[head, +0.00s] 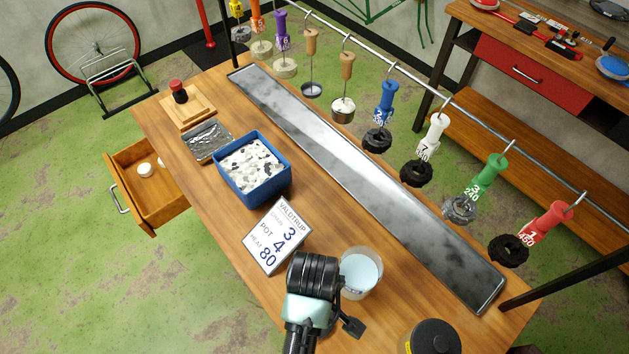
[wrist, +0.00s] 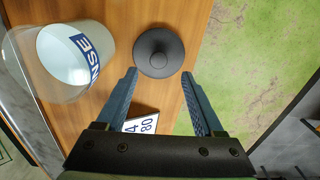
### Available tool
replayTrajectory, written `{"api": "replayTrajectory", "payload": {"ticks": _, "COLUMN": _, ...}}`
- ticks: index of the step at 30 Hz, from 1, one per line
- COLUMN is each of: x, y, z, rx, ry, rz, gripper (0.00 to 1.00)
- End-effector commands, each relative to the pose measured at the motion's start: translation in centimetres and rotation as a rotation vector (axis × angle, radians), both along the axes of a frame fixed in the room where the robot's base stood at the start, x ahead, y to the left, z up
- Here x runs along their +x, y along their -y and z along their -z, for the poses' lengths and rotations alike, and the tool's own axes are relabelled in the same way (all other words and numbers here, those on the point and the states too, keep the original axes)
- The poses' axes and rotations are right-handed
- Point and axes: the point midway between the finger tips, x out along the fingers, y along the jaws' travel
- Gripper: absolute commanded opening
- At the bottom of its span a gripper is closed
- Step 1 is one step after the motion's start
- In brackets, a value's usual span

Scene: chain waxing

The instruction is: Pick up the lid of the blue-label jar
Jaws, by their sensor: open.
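The lid (wrist: 158,52) is a dark round disc with a small knob in its middle, near the table edge in the wrist view. I do not make it out in the head view, where my arm covers that area. The blue-label jar (wrist: 72,62) is a translucent tub, left of the lid and apart from it. It stands open in the head view (head: 360,272), with pale blue contents. My gripper (wrist: 160,80) is open and empty. Its blue-grey fingers point toward the lid, their tips to either side of its lower part in the picture. Their height above it is unclear.
A white sign (head: 275,235) stands left of the jar in the head view. A black container (head: 432,338) is at the lower right. A blue bin (head: 252,172) of pellets and a long metal tray (head: 350,165) lie farther off. Several tagged chains hang from a rail (head: 425,90).

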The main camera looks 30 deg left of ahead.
Motion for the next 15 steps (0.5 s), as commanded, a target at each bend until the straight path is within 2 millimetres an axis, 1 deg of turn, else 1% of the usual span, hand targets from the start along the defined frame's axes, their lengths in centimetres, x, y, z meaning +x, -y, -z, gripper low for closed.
{"api": "replayTrajectory", "payload": {"ticks": 3, "x": 0.0, "y": 0.0, "z": 1.1, "rx": -0.001, "ry": -0.001, "rz": 0.0, "gripper": 0.69}}
{"api": "replayTrajectory", "payload": {"ticks": 8, "x": 0.0, "y": 0.0, "z": 1.9, "rx": -0.001, "ry": -0.001, "rz": 0.001, "gripper": 0.69}}
{"api": "replayTrajectory", "payload": {"ticks": 15, "x": 0.1, "y": 0.0, "z": 4.8, "rx": 0.0, "ry": -0.002, "rz": 0.001, "gripper": 0.69}}
